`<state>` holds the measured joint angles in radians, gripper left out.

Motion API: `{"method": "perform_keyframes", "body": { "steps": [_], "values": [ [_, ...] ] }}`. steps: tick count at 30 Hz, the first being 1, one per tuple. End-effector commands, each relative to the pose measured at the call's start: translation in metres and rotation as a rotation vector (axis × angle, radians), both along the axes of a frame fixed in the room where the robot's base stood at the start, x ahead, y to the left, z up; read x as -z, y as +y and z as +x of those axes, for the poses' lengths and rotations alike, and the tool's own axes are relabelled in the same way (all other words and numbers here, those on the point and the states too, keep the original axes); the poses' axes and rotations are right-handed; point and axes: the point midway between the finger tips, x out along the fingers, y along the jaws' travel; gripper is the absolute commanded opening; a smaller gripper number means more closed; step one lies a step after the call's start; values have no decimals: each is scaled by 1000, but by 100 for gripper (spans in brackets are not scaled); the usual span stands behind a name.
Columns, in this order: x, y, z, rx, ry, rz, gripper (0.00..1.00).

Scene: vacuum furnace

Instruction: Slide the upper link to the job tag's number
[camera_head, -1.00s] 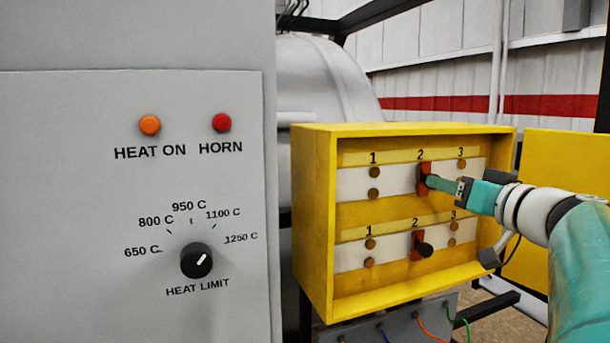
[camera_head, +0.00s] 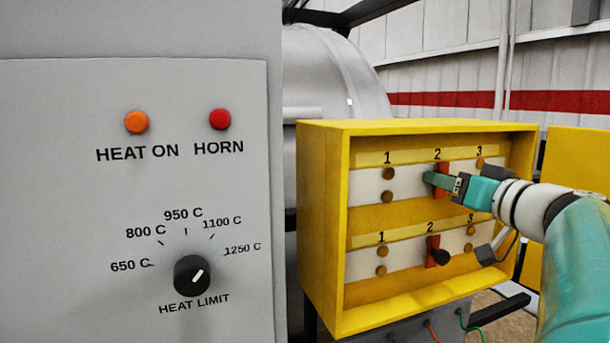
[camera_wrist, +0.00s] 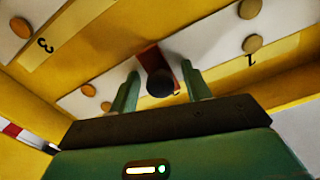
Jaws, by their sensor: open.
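The upper link (camera_head: 444,169), a red plate, sits at number 2 on the upper white strip (camera_head: 407,182) of the yellow box. My gripper (camera_head: 435,180) is at this link, and its fingers hide the knob in the head view. In the wrist view, the link's black knob (camera_wrist: 160,82) shows between the two spread fingers, with gaps at both sides. The lower link (camera_head: 432,252), red with a black knob, is at number 2 on the lower strip. I cannot see a job tag in either view.
The yellow box (camera_head: 323,230) has raised walls around the strips. Its open door (camera_head: 575,150) stands at the right. Brass studs (camera_head: 388,174) mark positions 1 and 3. A grey panel (camera_head: 60,210) with lamps and a HEAT LIMIT knob (camera_head: 192,275) fills the left.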

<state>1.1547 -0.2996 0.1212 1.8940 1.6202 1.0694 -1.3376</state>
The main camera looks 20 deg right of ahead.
Motion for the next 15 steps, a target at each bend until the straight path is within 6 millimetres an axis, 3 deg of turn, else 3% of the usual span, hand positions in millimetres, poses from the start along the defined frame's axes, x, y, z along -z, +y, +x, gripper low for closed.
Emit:
{"method": "perform_keyframes", "body": {
  "steps": [9, 15],
  "values": [
    [0, 0, -2, 1, -1, 0, 48],
    [0, 0, -2, 1, -1, 0, 9]
  ]
}}
